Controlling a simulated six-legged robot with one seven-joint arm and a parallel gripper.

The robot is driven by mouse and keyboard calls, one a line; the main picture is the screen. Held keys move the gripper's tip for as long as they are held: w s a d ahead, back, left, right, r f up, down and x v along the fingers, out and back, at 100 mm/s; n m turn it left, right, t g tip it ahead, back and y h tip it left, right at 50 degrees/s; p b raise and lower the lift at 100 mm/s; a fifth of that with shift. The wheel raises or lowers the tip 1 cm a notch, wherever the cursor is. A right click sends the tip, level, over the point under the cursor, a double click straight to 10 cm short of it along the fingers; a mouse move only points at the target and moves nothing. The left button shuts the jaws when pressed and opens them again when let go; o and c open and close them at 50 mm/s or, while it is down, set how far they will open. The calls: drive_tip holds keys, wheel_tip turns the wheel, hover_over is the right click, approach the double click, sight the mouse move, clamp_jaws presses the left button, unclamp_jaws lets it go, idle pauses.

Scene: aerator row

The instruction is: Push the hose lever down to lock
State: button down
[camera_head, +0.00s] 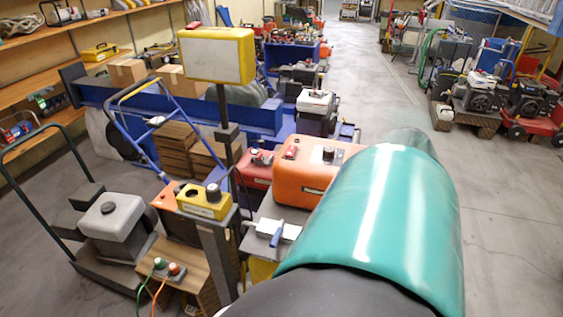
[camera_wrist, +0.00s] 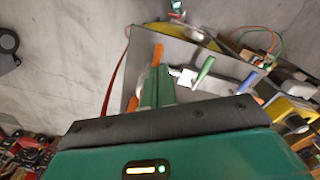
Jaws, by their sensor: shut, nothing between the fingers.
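A grey panel (camera_wrist: 137,50) in the wrist view carries several levers. An orange handle (camera_wrist: 158,54) stands just beyond the tips of my gripper (camera_wrist: 156,72); I cannot tell whether they touch. A green handle (camera_wrist: 206,67) on a whitish fitting and a blue handle (camera_wrist: 249,80) lie to the right. I cannot tell which one is the hose lever. My green fingers are together with nothing between them. In the head view a blue handle (camera_head: 277,237) shows beside a white block (camera_head: 291,230) on the grey bench top; my arm hides the gripper and the rest.
A yellow switch box (camera_head: 205,205) on a post and an orange case (camera_head: 311,175) stand close by the bench. Green and orange hoses (camera_wrist: 272,42) curl past the panel. A grey machine (camera_head: 112,222) stands at left. The aisle floor (camera_head: 370,90) is open.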

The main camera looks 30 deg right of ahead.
drive_tip(key=shift+s+a+r, duration=0.15)
drive_tip(key=shift+a+r, duration=0.05)
drive_tip(key=shift+r, duration=1.1)
drive_tip(key=shift+s+a+r, duration=0.15)
drive_tip(key=shift+r, duration=1.15)
